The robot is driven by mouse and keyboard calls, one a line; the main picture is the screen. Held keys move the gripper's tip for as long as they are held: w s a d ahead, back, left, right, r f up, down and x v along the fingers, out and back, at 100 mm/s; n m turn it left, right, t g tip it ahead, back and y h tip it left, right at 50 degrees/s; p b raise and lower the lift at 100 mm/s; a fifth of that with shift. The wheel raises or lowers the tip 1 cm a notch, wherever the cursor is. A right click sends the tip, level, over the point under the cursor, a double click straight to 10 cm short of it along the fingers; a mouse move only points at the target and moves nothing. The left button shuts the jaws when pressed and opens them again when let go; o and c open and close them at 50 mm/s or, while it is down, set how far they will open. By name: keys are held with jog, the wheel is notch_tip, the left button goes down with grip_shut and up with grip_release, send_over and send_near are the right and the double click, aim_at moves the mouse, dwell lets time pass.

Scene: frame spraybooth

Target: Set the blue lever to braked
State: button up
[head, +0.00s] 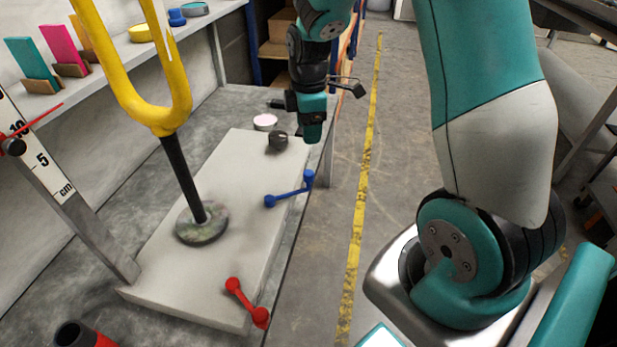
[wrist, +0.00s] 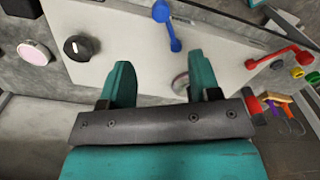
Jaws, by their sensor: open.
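The blue lever (head: 288,192) is a bar with a knob at each end, on the right side of a pale slab (head: 235,178). It slants up to the right in the head view; no position marking is readable. In the wrist view the blue lever (wrist: 170,28) lies beyond the fingertips, near the top edge. My gripper (head: 312,133) hangs over the slab's far right corner, beyond the lever and apart from it. In the wrist view my gripper (wrist: 160,78) has its two teal fingers spread with nothing between them.
A red lever (head: 245,302) sits at the slab's near end. A black knob (head: 278,142) and a pink-topped disc (head: 265,122) are near my gripper. A yellow fork (head: 160,115) on a black rod rises from a round base (head: 202,231).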

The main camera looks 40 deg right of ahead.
aim_at(309, 172)
notch_tip(309, 172, down, 14)
jog(key=shift+r+b, duration=0.1)
jog(key=shift+b, duration=0.95)
grip_shut()
